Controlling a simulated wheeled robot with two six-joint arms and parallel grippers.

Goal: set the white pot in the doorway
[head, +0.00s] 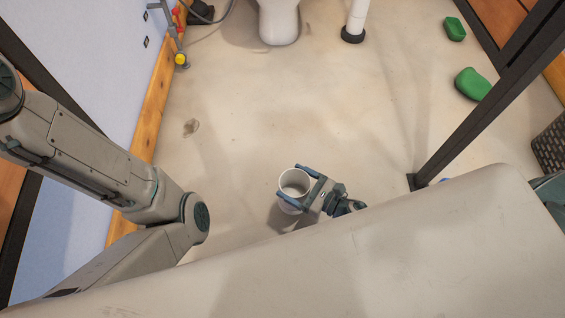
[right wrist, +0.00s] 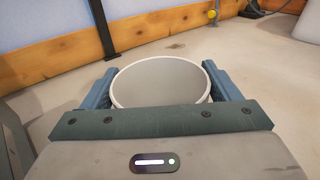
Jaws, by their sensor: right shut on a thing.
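The white pot (head: 295,182) is a plain round pot with an open, empty-looking top, low over or on the concrete floor in the middle of the head view. My right gripper (head: 291,183) has a finger on each side of it and is shut on it. In the right wrist view the pot (right wrist: 161,82) sits upright between the two blue fingers (right wrist: 160,88). I cannot tell whether its base touches the floor. My left arm comes in at the left of the head view, but its gripper is out of view. Dark posts (head: 478,105) stand at the right, perhaps framing the doorway.
A white toilet-like base (head: 279,22) and a white pipe with a black foot (head: 355,22) stand at the back. Green objects (head: 472,84) lie at the right, near a dark basket (head: 551,146). A wall with wooden skirting (head: 157,110) runs along the left. The middle floor is clear.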

